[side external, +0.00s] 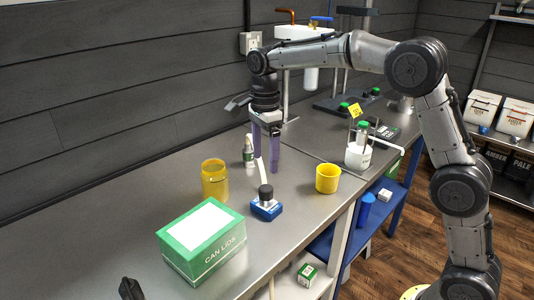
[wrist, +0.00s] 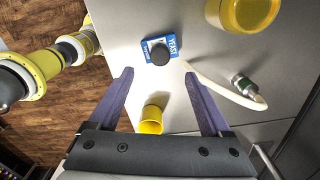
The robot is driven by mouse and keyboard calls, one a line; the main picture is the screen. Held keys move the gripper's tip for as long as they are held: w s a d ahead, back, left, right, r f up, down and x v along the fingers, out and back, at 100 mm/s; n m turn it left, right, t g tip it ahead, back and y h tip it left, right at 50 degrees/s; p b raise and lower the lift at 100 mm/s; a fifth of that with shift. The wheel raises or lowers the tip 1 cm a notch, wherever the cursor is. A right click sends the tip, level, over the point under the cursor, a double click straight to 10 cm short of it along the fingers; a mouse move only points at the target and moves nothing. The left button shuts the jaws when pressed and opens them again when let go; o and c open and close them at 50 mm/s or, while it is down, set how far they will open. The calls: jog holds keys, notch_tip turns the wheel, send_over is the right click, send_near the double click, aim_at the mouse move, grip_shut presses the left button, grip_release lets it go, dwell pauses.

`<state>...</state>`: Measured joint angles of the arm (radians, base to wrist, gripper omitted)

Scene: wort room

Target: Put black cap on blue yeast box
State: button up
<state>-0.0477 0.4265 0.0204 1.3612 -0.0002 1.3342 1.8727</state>
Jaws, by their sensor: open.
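The blue yeast box (side external: 266,210) lies on the steel bench, with its YEAST label showing in the wrist view (wrist: 172,43). The black cap (side external: 265,192) sits on top of the box. From above, the cap (wrist: 160,54) covers part of the box near its lower edge. My gripper (side external: 266,163) is open and empty, with its purple fingers pointing down, above and behind the box and cap in the side view. In the wrist view, the box and cap lie beyond the fingertips (wrist: 158,76), apart from them.
A yellow cup (side external: 327,179) stands to the right of the box, and an amber jar (side external: 214,182) to its left. A small white-labelled bottle (side external: 249,152) and a pale curved strip (side external: 261,171) are close to my gripper. A green can-lids box (side external: 201,240) stands in front.

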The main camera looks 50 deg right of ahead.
jog(key=s+r+n+t, duration=0.1)
jog(key=s+r+n, duration=0.15)
jog(key=s, duration=0.25)
jog(key=s+d+r+n+t, duration=0.1)
jog(key=s+r+n, duration=0.1)
jog(key=s+n, duration=0.25)
jog(key=s+r+n+t, duration=0.1)
jog(key=s+r+n, duration=0.15)
jog(key=s, duration=0.35)
jog(key=s+d+f+n+t, duration=0.1)
jog(key=s+f+n+t, duration=0.1)
jog(key=s+f+n, duration=0.4)
jog(key=s+n, duration=0.5)
jog(key=s, duration=0.4)
jog(key=shift+t, duration=0.3)
